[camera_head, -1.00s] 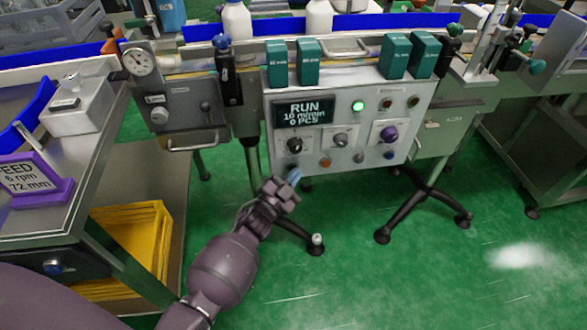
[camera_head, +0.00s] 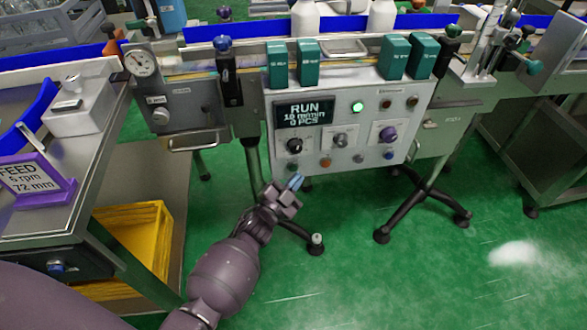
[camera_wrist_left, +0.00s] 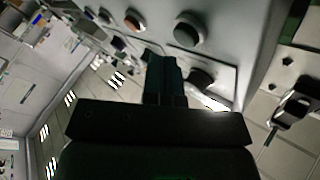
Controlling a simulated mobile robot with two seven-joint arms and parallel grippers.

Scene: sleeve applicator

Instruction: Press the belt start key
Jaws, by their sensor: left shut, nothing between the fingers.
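The control panel (camera_head: 340,128) hangs on the front of the belt line. Its display (camera_head: 304,113) reads RUN, 10 m/min, 0 PCS, and a green lamp (camera_head: 358,107) is lit. In the left wrist view the shut fingers (camera_wrist_left: 164,75) point toward the panel's underside or face, with an orange button (camera_wrist_left: 134,20) beyond. My right gripper is not in view.
Two white bottles (camera_head: 382,18) stand on the belt above. Teal boxes (camera_head: 277,64) sit along the panel's top. A purple FEED display (camera_head: 32,178) and a yellow crate (camera_head: 135,240) are at left. Green floor is open below the panel.

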